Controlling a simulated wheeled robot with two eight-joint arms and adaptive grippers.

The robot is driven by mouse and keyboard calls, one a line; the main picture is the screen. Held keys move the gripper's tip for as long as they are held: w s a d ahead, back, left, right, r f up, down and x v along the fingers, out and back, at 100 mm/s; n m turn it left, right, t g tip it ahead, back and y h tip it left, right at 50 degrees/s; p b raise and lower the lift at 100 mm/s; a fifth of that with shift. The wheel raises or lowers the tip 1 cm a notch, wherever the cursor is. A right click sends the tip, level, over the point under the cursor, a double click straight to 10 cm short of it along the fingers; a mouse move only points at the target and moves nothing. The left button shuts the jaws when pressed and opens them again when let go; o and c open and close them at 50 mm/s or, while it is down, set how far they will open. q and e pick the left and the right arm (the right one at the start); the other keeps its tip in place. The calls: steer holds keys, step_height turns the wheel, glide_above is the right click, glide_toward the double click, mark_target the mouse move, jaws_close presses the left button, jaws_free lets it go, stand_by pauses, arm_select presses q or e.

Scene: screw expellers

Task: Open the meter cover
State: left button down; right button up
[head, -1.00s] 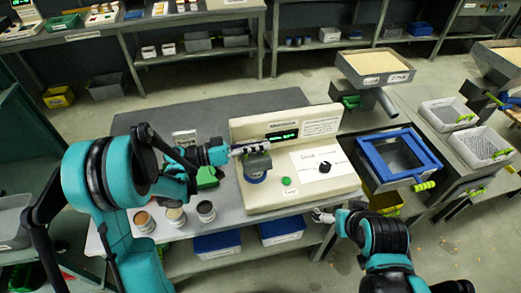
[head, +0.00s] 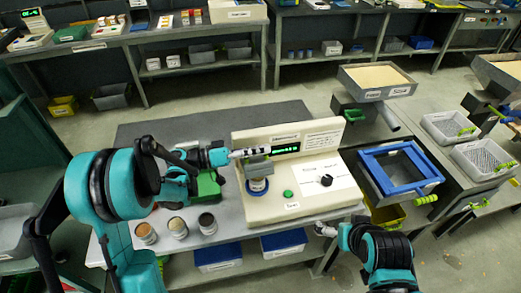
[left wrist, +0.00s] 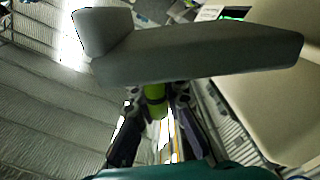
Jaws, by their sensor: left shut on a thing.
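The beige meter (head: 318,200) stands on the grey table, with a lit display, a green button and a black knob. Its grey cover (head: 260,168) sits raised and tilted above a round cup (head: 257,187) at the meter's left. My left gripper (head: 248,153) is at the cover's upper left edge. In the left wrist view the grey cover (left wrist: 200,52) spans the top, and my left fingers (left wrist: 158,128) are around its green handle (left wrist: 155,100), shut on it. My right gripper (head: 326,230) is empty near the meter's front right; its finger gap is too small to judge.
Several small jars (head: 178,228) stand in front of my left arm. A blue-framed bin (head: 400,172) and a sand tray (head: 376,79) are right of the meter. Blue bins (head: 217,252) sit on the shelf below. The table behind the meter is partly bare.

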arm_select(q)
steer(key=c, duration=1.6)
jaws_free()
steer(key=v, duration=1.2)
